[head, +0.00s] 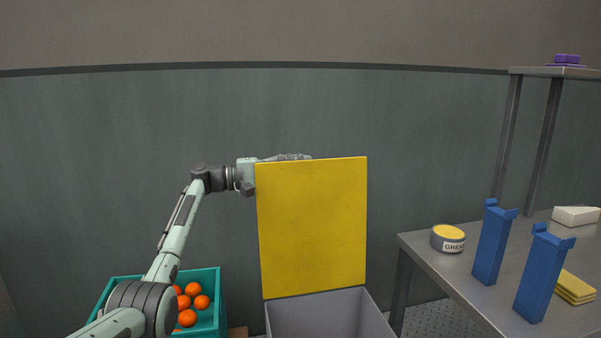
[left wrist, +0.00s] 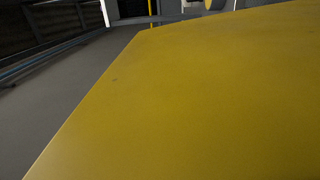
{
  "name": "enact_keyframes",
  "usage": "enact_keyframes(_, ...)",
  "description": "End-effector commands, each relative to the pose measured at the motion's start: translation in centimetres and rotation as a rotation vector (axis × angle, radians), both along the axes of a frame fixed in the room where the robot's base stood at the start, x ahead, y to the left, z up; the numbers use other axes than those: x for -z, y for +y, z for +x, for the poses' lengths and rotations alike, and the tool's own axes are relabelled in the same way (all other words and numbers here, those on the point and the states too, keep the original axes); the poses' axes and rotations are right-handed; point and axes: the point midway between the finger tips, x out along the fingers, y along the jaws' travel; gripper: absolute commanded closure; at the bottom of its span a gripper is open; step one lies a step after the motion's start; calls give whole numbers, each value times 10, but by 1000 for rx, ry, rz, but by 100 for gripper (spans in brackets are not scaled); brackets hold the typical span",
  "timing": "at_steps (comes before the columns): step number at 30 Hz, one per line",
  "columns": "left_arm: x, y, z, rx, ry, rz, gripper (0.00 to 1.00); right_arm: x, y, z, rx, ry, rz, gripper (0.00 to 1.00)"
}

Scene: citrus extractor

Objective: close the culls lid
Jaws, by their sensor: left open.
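The yellow culls lid (head: 312,230) stands raised, close to upright, at the back of an open grey bin (head: 318,315). In the left wrist view the lid's yellow face (left wrist: 190,105) fills most of the picture, very close. My left gripper (head: 296,157) is at the lid's top edge, partly hidden behind it. It is open, with nothing seen between its fingers. I cannot tell whether it touches the lid. My right gripper is not in view.
A teal crate (head: 209,317) of oranges (head: 192,290) stands left of the bin. At right, a grey table (head: 450,266) holds a grease tin (head: 447,239), two blue objects (head: 492,245) and yellow pads (head: 575,287). The space above the bin, before the lid, looks clear.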

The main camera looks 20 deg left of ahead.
Motion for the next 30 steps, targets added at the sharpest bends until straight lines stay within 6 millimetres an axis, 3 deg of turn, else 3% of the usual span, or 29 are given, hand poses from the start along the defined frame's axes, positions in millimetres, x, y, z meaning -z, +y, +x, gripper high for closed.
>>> enact_keyframes(6, 0, 0, 0, 0, 0, 0, 53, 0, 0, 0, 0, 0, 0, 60)
enact_keyframes(18, 0, 0, 0, 0, 1, 1, 100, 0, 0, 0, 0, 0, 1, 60)
enact_keyframes(30, 1, -2, -1, 1, -11, 10, 100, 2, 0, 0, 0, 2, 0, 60)
